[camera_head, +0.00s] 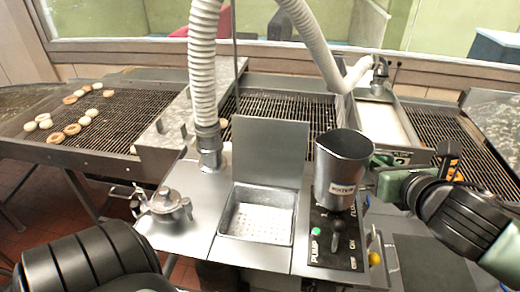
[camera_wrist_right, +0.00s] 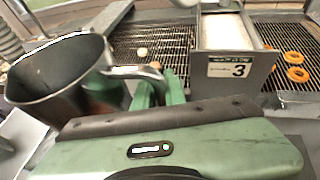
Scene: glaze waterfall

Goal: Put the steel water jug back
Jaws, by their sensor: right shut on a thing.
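The steel water jug (camera_head: 342,165) is a grey metal vessel with a small white label, upright above the control panel in the head view. My right gripper (camera_head: 374,172) comes in from the right and is shut on the jug's handle side. In the right wrist view the jug (camera_wrist_right: 62,80) shows its open rim and handle, with the green fingers (camera_wrist_right: 160,92) at the handle. The jug hides part of the panel; I cannot tell whether its base touches anything. My left arm shows at the bottom left, but its gripper is not in view.
The control panel (camera_head: 335,240) has a lever and a green light. Left of it is a square perforated basin (camera_head: 258,222) with a raised lid (camera_head: 270,150). A valve fitting (camera_head: 168,205) and ribbed hose (camera_head: 206,80) stand further left. Conveyor grates (camera_head: 110,125) hold several doughnuts.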

